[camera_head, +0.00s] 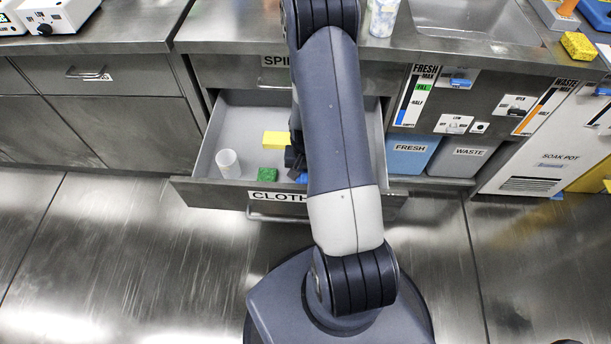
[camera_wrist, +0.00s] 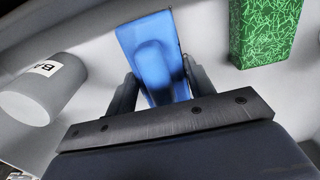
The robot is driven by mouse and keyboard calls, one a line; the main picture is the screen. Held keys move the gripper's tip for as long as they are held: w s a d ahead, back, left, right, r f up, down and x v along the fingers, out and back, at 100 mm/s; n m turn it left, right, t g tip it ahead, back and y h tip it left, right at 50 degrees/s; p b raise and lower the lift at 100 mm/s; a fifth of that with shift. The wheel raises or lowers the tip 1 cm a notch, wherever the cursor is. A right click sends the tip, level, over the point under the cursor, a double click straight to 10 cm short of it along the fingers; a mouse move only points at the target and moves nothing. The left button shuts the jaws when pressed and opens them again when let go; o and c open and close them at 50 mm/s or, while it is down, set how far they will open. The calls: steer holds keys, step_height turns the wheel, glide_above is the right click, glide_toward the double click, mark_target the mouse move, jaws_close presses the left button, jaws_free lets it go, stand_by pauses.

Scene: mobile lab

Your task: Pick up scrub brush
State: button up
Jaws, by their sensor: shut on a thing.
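A blue object with a raised rounded grip, which looks like the scrub brush (camera_wrist: 152,52), is between the two fingers of my gripper (camera_wrist: 155,92) in the wrist view. My gripper is shut on it. In the head view only a small blue part of the brush (camera_head: 302,178) shows beside my arm, inside the open drawer (camera_head: 235,110) labelled CLOTH. My arm hides most of the gripper and the brush there. I cannot tell whether the brush touches the drawer floor.
A green scouring pad (camera_head: 267,174), a yellow sponge (camera_head: 276,139) and a white cup (camera_head: 228,163) are in the drawer left of my gripper. The green pad (camera_wrist: 265,30) is close to the brush in the wrist view. The drawer walls surround my gripper. A sink (camera_head: 475,20) is above right.

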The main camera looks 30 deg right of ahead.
steer(key=c, duration=0.4)
steer(key=shift+o, duration=0.2)
step_height(320, 180, up, 10)
steer(key=shift+r+p, duration=0.1)
steer(key=shift+p, duration=1.1)
